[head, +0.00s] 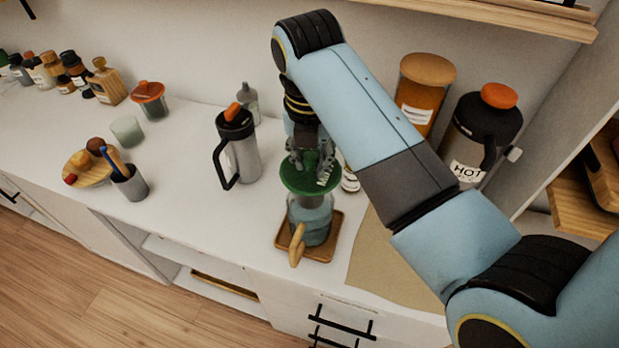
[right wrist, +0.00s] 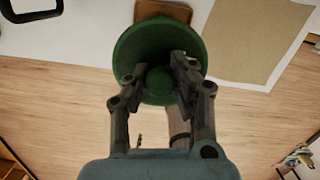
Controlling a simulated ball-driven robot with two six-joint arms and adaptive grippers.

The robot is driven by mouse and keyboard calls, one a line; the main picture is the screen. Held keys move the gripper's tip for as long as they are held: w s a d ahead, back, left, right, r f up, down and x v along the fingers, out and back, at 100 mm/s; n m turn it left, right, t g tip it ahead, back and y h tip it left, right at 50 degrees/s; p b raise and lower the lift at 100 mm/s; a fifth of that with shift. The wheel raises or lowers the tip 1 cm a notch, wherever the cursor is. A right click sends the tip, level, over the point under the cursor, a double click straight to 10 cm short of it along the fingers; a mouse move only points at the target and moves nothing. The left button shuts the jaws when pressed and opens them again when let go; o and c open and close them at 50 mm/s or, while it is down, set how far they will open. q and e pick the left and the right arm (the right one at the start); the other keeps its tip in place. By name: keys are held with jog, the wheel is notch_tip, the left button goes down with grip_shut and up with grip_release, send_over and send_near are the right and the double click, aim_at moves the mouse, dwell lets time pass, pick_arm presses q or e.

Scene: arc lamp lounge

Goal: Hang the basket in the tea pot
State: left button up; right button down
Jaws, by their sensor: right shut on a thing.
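The tea pot (head: 312,222) is a bluish see-through vessel with a wooden handle (head: 297,246), upright on a small wooden tray (head: 325,248). The basket's round green top (head: 297,181) is over the pot's mouth in the head view. It also shows as a green disc with a central knob in the right wrist view (right wrist: 137,50). My right gripper (head: 312,163) points down and is shut on that knob. The basket's lower part is hidden, and I cannot tell whether the green top touches the pot's rim. My left gripper is not in view.
A black-handled grey jug (head: 245,158) stands left of the pot. An amber jar (head: 425,90) and a jug marked HOT (head: 470,150) stand at the back right. A tan mat (head: 385,270) lies right of the tray. A dark cup (head: 131,184) stands farther left.

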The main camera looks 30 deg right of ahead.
notch_tip(320, 180, down, 4)
jog(key=shift+s+r, duration=0.1)
jog(key=shift+r, duration=0.05)
notch_tip(320, 180, down, 4)
jog(key=shift+r+p, duration=0.1)
jog(key=shift+p, duration=0.2)
jog(key=shift+f, duration=0.6)
jog(key=c, duration=1.1)
grip_release()
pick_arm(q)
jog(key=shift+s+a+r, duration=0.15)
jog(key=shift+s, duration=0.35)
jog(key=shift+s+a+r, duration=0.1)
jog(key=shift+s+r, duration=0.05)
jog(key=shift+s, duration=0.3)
